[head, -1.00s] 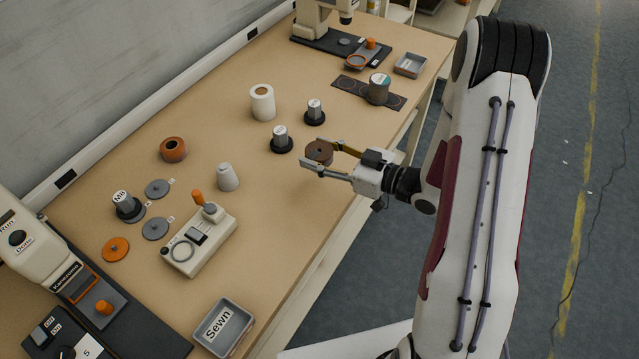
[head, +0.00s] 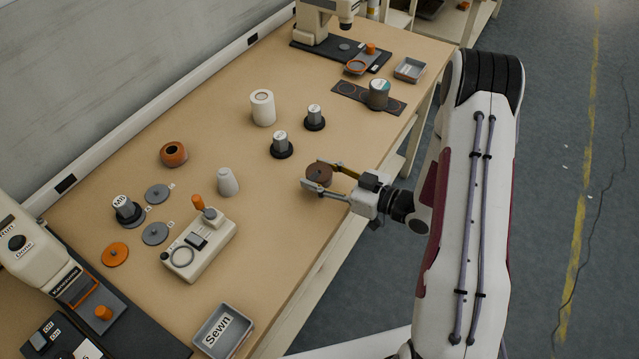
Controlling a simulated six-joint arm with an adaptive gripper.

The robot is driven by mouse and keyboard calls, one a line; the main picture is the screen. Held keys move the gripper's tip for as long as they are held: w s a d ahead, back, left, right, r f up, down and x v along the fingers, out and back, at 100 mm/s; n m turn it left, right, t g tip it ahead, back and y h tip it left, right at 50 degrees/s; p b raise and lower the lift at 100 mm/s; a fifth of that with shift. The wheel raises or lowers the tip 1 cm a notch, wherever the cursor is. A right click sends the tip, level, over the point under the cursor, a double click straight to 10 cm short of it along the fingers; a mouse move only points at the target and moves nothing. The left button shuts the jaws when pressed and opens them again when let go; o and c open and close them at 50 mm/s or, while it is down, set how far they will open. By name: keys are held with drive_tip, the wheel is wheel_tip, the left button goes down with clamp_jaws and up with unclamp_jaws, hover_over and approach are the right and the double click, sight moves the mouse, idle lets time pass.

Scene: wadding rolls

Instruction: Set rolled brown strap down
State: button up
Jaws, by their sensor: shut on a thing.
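The rolled brown strap (head: 319,174) is a small dark brown disc-shaped roll near the front edge of the tan table (head: 250,130). My gripper (head: 320,178) reaches in from the right, with one finger on each side of the roll, and is shut on it. The roll lies flat side up, low over the table or on it; I cannot tell whether its underside touches. Part of its side is hidden by the near finger.
Two weights on black bases (head: 281,146) (head: 314,118) stand behind the roll. A white roll (head: 262,108) is farther back. Bare table lies around the roll.

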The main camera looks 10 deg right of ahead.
drive_tip(key=shift+f, duration=0.15)
drive_tip(key=shift+f, duration=1.75)
drive_tip(key=shift+f, duration=0.2)
drive_tip(key=o, duration=1.1)
drive_tip(key=shift+c, duration=0.2)
drive_tip(key=shift+s+d, duration=0.1)
drive_tip(key=shift+s, duration=0.05)
drive_tip(key=shift+v, duration=1.15)
drive_tip(key=s+d, duration=0.2)
drive_tip(key=shift+d+f, duration=0.2)
drive_tip(key=shift+d, duration=0.1)
drive_tip(key=shift+v, duration=1.05)
